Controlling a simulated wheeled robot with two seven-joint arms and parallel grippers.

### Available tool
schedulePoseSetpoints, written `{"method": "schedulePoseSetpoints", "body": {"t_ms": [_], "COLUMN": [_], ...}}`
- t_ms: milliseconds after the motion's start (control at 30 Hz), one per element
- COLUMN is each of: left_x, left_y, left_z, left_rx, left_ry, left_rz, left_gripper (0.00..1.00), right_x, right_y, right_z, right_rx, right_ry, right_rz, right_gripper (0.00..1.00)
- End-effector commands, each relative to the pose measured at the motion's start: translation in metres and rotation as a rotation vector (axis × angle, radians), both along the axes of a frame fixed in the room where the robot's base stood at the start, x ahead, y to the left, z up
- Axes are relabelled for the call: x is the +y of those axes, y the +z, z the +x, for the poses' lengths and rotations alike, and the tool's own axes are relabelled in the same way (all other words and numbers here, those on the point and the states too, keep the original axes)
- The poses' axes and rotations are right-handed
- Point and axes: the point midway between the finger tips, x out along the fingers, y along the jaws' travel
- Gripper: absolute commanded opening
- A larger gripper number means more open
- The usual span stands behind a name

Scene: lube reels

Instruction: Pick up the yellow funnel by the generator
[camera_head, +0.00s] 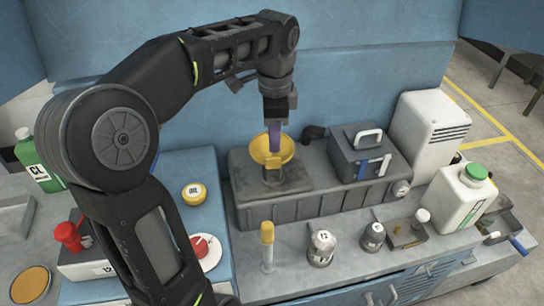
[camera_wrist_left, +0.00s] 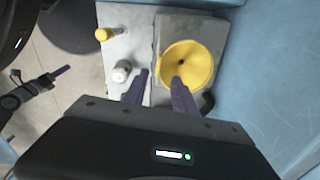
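The yellow funnel (camera_head: 272,152) stands on the left end of a grey machine (camera_head: 305,198), which looks like the generator. In the left wrist view the funnel (camera_wrist_left: 190,62) shows from above, with its dark hole in the middle. My left gripper (camera_head: 275,134) points down at the funnel's bowl. In the left wrist view its two fingers (camera_wrist_left: 158,80) are apart. One fingertip overlaps the near rim of the bowl and the other is outside it. I cannot tell whether they touch. My right gripper (camera_wrist_left: 62,71) seems to show small at the left.
A dark box with a handle (camera_head: 369,151) sits right of the funnel. In front stand a yellow-topped cylinder (camera_head: 267,245) and small grey bottles (camera_head: 321,247). A white jug with green cap (camera_head: 462,195) is at right. A blue wall rises behind.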

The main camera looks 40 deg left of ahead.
Motion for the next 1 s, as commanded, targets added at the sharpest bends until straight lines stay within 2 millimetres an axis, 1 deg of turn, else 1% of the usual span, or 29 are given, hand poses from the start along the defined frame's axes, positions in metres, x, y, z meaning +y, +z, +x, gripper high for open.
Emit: {"method": "schedulePoseSetpoints", "body": {"t_ms": [100,200,467,567,667,833,900,1000], "left_x": [0.001,0.001,0.001,0.001,0.001,0.002,0.002,0.002], "left_y": [-0.013,-0.021,-0.021,-0.025,-0.035,-0.061,-0.069,-0.073], "left_z": [0.0,0.0,0.001,0.0,-0.001,0.0,0.001,0.001], "left_rx": [0.004,0.003,0.001,0.004,0.006,0.006,0.004,0.001], "left_ry": [0.0,0.0,0.0,0.0,-0.001,0.001,0.0,0.0], "left_rz": [-0.001,0.0,0.0,-0.001,-0.001,-0.003,-0.002,-0.001], "left_gripper": [0.33,0.33,0.33,0.33,0.33,0.33,0.33,0.33], "right_x": [0.0,0.0,0.0,0.0,0.0,0.0,-0.001,-0.001], "right_y": [0.001,0.001,0.001,0.003,0.006,0.011,0.011,0.011], "right_z": [0.0,0.0,0.0,0.0,0.0,-0.001,-0.001,-0.001], "right_rx": [0.0,0.0,0.0,0.0,0.001,0.004,0.004,0.004], "right_ry": [0.0,0.0,0.0,0.0,-0.001,-0.001,-0.001,-0.002], "right_rz": [0.0,0.0,0.0,-0.001,-0.001,-0.002,-0.003,-0.003], "right_gripper": [0.36,0.36,0.36,0.36,0.36,0.36,0.36,0.36]}}
